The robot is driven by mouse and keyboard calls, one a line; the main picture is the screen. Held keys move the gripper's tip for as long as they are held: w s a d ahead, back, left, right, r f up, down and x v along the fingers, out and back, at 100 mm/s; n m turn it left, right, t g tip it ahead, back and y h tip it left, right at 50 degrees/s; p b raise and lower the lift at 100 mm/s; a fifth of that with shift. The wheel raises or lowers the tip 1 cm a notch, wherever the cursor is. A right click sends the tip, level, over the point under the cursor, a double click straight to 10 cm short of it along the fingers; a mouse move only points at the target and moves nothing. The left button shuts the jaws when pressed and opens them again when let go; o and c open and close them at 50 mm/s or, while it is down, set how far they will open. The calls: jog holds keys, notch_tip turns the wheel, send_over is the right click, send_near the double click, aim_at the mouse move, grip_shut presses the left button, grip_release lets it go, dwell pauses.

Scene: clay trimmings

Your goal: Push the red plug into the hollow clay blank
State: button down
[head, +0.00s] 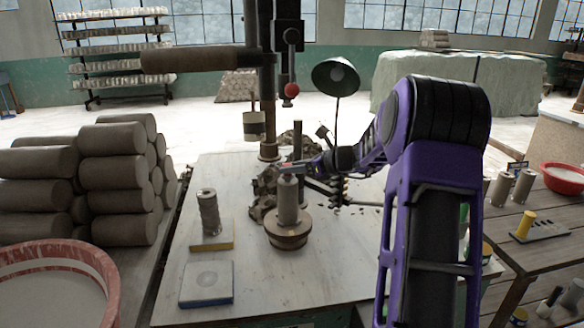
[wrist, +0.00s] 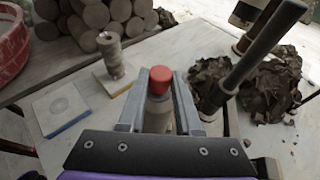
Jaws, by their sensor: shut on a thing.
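The red plug (wrist: 160,82) sits between the two fingers of my gripper (wrist: 161,75) in the wrist view. My gripper is shut on it. The clay blank (head: 288,203) is a grey-brown upright cylinder on a round brown stand (head: 287,235) in the head view. My gripper (head: 287,168) is at the top of the blank there, and its fingers mostly hide the plug. In the wrist view the blank (wrist: 158,118) shows pale between the fingers, below the plug. I cannot tell whether the plug is partly inside the bore; the blank's rim is hidden.
A ribbed clay cylinder (head: 209,212) stands on a yellow-edged board at left, near a blue-edged square pad (head: 207,282). A dark post (wrist: 262,50) and heaped clay scraps (wrist: 268,85) are close on the right in the wrist view. A lamp (head: 336,77) stands behind.

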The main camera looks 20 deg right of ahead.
jog(key=shift+f+b, duration=0.35)
jog(key=shift+f, duration=0.25)
jog(key=c, duration=0.5)
grip_release()
jog(key=p+v, duration=0.1)
jog(key=v, duration=1.6)
jog(key=shift+s+d+r, duration=0.15)
